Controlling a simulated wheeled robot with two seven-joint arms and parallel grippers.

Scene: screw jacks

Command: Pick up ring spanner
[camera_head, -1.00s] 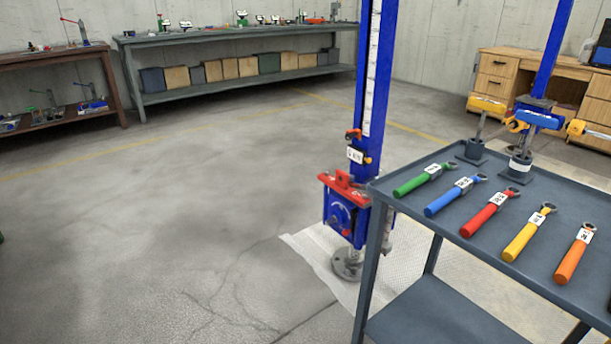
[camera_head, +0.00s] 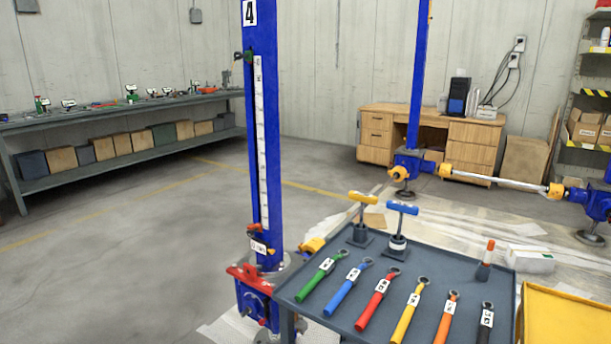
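Several ring spanners lie in a row on the top of a dark grey cart (camera_head: 365,255) at the lower right. From left to right they have green (camera_head: 316,282), blue (camera_head: 343,293), red (camera_head: 373,304), yellow (camera_head: 407,316), orange (camera_head: 447,319) and black (camera_head: 486,324) handles. Each has a small white label and a metal ring end pointing away from me. The label marks are too small to read. The lower ends of the orange and black ones run out of the picture. Neither of my grippers is in view.
A blue post marked 4 (camera_head: 263,130) with a red-and-blue jack base (camera_head: 255,295) stands just left of the cart. Two T-handled tools (camera_head: 401,220) stand at the cart's back. A yellow surface (camera_head: 565,315) adjoins the right. Open floor (camera_head: 120,270) lies left.

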